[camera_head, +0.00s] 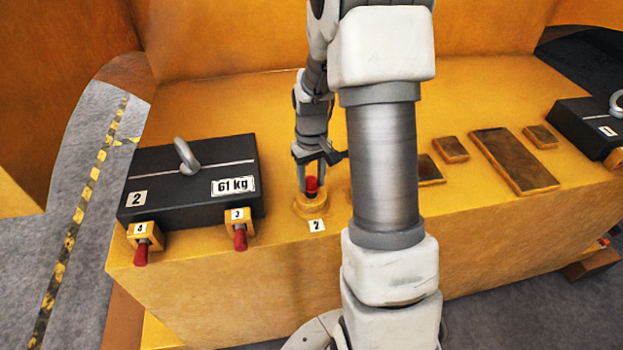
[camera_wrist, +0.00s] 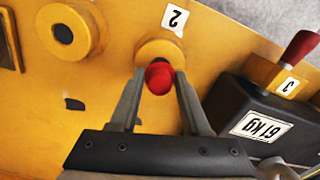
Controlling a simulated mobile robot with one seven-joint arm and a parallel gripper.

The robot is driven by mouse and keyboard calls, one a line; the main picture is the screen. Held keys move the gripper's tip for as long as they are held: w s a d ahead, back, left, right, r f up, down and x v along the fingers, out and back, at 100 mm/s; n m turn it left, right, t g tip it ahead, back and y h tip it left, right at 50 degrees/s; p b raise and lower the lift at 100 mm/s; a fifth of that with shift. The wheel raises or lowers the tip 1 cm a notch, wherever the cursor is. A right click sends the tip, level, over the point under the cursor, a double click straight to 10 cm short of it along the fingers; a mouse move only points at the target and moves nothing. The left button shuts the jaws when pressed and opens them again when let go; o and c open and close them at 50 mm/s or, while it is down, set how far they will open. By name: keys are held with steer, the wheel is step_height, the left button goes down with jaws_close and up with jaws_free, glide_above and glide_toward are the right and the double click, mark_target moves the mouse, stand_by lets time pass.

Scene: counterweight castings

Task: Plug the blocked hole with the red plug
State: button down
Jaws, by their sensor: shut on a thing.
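The red plug (camera_head: 311,184) is between the fingers of my gripper (camera_head: 312,165), which is shut on it. It also shows in the wrist view (camera_wrist: 159,76), with its rounded red head toward the camera. The plug is at the round yellow boss labelled 2 (camera_head: 311,206), which also shows in the wrist view (camera_wrist: 153,48). The plug covers the middle of that boss, so I cannot tell whether it sits in a hole or just above it. A second yellow boss (camera_wrist: 88,29) has a dark open hole.
A black 61 kg weight (camera_head: 190,180) stands to the left, with a lifting eye and two red-handled yellow brackets (camera_head: 146,236) in front. Flat rusty plates (camera_head: 513,160) and another black weight (camera_head: 585,125) are at the right. My arm hides the middle.

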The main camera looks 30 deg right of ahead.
mark_target(311, 180)
steer(key=shift+f+b, duration=0.85)
steer(key=shift+f, duration=0.3)
steer(key=shift+c, duration=1.4)
jaws_free()
step_height(311, 180, up, 18)
steer(key=shift+f, duration=0.2)
steer(key=s+a+r+t, duration=0.2)
steer(key=s+a, duration=0.4)
steer(key=s, duration=0.3)
steer(key=s+a+r+t, duration=0.3)
steer(key=s+a, duration=0.3)
steer(key=s, duration=0.3)
steer(key=shift+s+a+r+t, duration=0.25)
steer(key=shift+r+t, duration=0.05)
steer(key=shift+r, duration=0.55)
